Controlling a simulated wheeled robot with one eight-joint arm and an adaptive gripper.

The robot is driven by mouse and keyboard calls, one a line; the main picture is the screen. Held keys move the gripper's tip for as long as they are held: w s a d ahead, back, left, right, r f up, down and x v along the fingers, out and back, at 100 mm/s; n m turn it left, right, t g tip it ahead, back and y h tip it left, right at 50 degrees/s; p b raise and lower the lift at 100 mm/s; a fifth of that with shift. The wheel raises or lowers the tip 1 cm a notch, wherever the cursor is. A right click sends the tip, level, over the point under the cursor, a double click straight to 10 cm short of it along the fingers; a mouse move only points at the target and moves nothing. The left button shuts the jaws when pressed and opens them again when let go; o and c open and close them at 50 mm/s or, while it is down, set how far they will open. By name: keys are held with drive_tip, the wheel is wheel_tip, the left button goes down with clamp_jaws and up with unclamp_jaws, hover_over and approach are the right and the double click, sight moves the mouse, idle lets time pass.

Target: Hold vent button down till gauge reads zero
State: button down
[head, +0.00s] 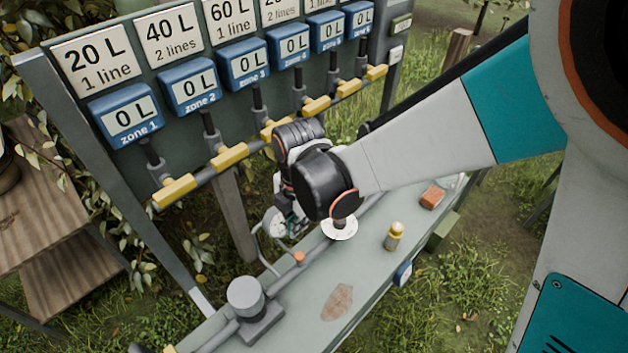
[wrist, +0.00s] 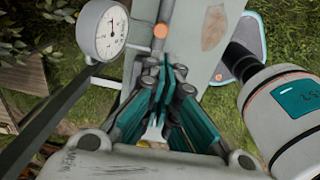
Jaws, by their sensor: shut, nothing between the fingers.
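A small orange button (head: 299,257) sits on the grey pipe along the bench. It also shows in the wrist view (wrist: 161,31), just beyond my fingertips. The round white gauge (wrist: 105,30) stands to the left of the button in the wrist view. Its needle is too small to read surely. In the head view the gauge (head: 277,223) is partly covered by my wrist. My gripper (wrist: 163,68) is shut and empty, with its fingertips together. In the wrist view they appear apart from the button, which is uncovered. In the head view my wrist hides most of the fingers.
A board with blue zone meters (head: 125,115) reading 0 L and yellow valve handles (head: 230,155) stands behind. The bench (head: 300,315) holds a grey cylinder (head: 245,297), a brown leaf or stain (head: 338,301), a yellow-topped brass fitting (head: 393,237) and a reddish block (head: 432,197).

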sight(297, 261)
drive_tip(key=f+b, duration=0.3)
drive_tip(key=f, duration=0.1)
drive_tip(key=f+b, duration=0.3)
drive_tip(key=f, duration=0.2)
drive_tip(key=f+b, duration=0.3)
drive_tip(key=f, duration=0.2)
drive_tip(key=shift+w+a, duration=0.15)
drive_tip(key=shift+a, duration=0.2)
drive_tip(key=shift+f+b, duration=1.1)
drive_tip(key=shift+b, duration=0.05)
idle(3.6)
drive_tip(key=shift+r+p, duration=0.45)
drive_tip(key=shift+r, duration=0.15)
wheel_tip(297, 261, up, 13)
drive_tip(key=p, duration=0.5)
drive_tip(key=shift+s+d, duration=0.3)
drive_tip(key=shift+d, duration=0.1)
